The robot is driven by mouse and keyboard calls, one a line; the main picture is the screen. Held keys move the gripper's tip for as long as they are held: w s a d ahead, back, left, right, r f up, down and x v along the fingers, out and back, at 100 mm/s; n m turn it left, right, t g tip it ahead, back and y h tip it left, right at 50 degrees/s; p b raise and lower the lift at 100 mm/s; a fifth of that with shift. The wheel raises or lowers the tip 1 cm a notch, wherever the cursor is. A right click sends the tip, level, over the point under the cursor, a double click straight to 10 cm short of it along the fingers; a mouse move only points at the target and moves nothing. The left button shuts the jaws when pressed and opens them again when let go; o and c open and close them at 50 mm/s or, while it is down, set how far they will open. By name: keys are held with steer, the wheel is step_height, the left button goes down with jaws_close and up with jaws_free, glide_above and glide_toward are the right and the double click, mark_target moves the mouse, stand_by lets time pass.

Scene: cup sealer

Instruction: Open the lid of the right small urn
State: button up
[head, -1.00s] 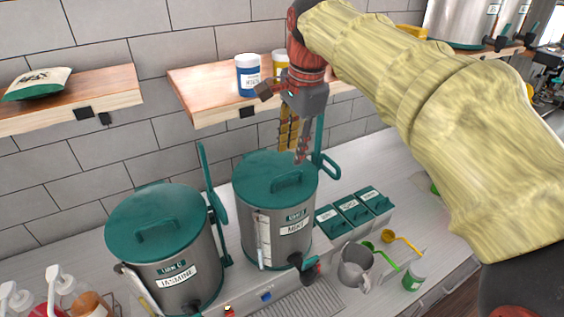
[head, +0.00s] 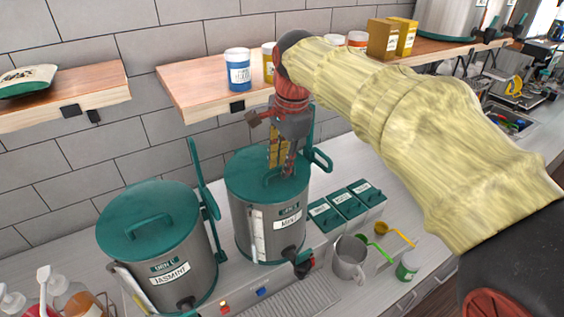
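The right small urn (head: 258,222) is a grey metal cylinder labelled MINT, with its teal lid (head: 245,173) lying closed on top. A raised teal handle (head: 270,182) stands on that lid. My gripper (head: 281,172) points down over the lid, its fingers apart and their tips at the handle. The fingers partly cover the handle, and I cannot tell whether they touch it. The left urn (head: 185,255), labelled JASMINE, stands beside it with its teal lid (head: 148,222) closed.
A wooden shelf (head: 200,92) with jars, including a blue one (head: 237,72), is behind my gripper. Teal-lidded containers (head: 342,205), a metal pitcher (head: 348,260) and a green-white jar (head: 407,266) stand to the right. Pump bottles (head: 62,295) are at lower left.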

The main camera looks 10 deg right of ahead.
jaws_close()
stand_by(0.6)
